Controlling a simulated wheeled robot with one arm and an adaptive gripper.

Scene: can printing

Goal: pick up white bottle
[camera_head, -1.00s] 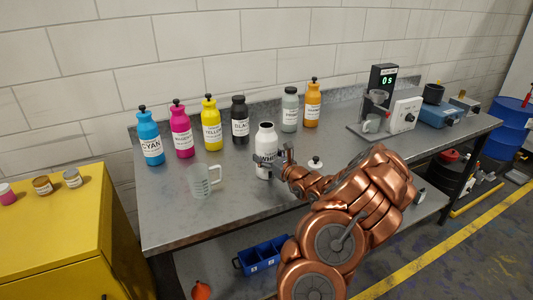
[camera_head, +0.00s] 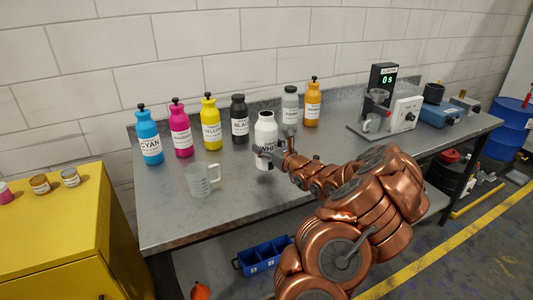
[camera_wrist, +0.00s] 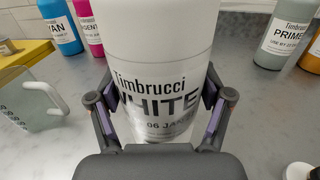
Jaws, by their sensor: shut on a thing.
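The white bottle (camera_head: 266,133) is in the middle of the metal table area in the head view, upright, with its cap off. My gripper (camera_head: 267,155) is shut around its lower body. In the wrist view the white bottle (camera_wrist: 158,50) fills the middle, its "WHITE" label facing me. The fingers of my gripper (camera_wrist: 158,105) press it from both sides. The bottle appears raised a little above the table; its base is partly hidden by the gripper.
A clear measuring cup (camera_head: 201,180) stands left of the bottle. Cyan (camera_head: 149,138), magenta (camera_head: 181,132), yellow (camera_head: 211,125), black (camera_head: 239,121), grey primer (camera_head: 290,108) and orange (camera_head: 312,105) bottles line the back. The table's front left is clear.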

